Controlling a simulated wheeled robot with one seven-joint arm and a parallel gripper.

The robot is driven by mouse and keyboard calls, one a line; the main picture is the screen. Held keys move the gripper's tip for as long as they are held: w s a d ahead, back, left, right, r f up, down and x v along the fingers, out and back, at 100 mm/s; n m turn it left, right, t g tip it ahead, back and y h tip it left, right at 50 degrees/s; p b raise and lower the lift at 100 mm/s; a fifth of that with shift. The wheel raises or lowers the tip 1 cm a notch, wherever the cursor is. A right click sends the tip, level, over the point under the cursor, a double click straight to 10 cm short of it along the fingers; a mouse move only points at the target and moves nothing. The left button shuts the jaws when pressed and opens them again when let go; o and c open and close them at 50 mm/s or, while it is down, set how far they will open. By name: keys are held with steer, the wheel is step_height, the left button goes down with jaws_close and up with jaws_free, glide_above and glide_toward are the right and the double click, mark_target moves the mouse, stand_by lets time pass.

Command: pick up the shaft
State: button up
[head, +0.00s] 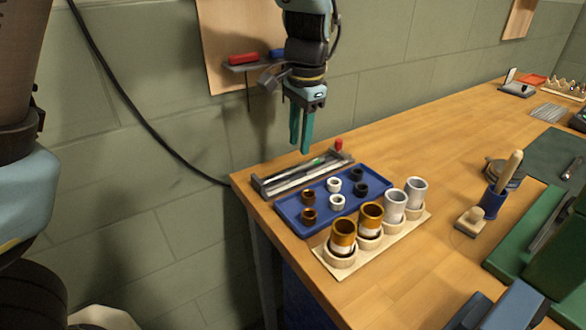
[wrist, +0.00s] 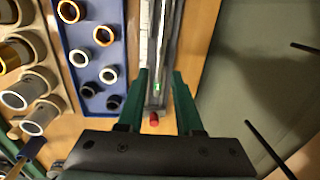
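A long grey tray (head: 268,190) lies at the table's back left edge; it also shows in the wrist view (wrist: 175,35). A slim silver shaft seems to lie along it, but I cannot clearly tell it from the tray's walls. A small green mark (head: 316,161) shows partway along, and a red knob (head: 339,145) stands at the tray's far right end. My gripper (head: 300,149) hangs above the tray, pointing down. In the wrist view its green fingers (wrist: 160,75) are apart, one on each side of the tray's outline, with nothing held between them.
A blue tray (head: 291,219) with several small rings lies just in front of the grey tray. A wooden rack (head: 327,263) of brown and grey cylinders stands nearer. The wooden table (head: 420,150) is clear at mid-back.

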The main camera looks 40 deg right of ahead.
mark_target(297, 167)
steer(key=shift+w+f, duration=0.15)
steer(key=shift+f, duration=1.45)
steer(key=shift+w+f, duration=0.15)
steer(key=shift+f, duration=1.4)
steer(key=shift+c, duration=0.3)
jaws_close()
